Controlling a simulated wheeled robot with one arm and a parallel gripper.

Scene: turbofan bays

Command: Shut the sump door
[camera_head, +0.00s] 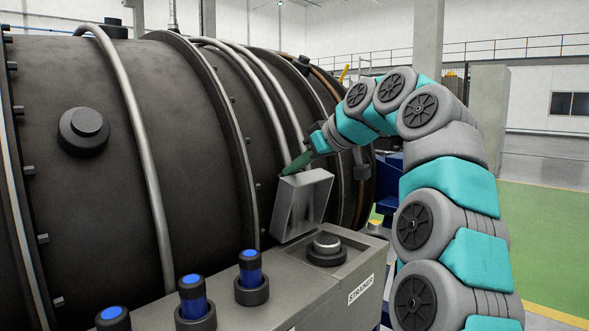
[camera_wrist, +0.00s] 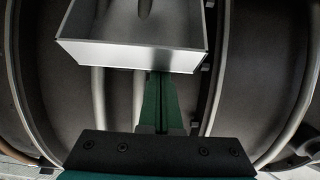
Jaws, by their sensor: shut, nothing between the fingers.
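The sump door appears to be the grey metal, shallow pan-shaped panel (camera_head: 311,201) beside the dark engine casing. It stands open, tilted out from the casing, with its hollow side facing me. In the wrist view its bright rim (camera_wrist: 130,54) crosses the upper middle. My gripper (camera_head: 297,164) is at the door's upper left edge, on the casing side. Its green fingers (camera_wrist: 161,88) are together and empty, and their tips run under the rim in the wrist view. I cannot tell whether they touch the door. The door's hinge is not clearly visible.
The large dark engine casing (camera_head: 185,150) with curved pipes (camera_head: 143,150) fills the left. Green floor (camera_head: 550,235) is open at right.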

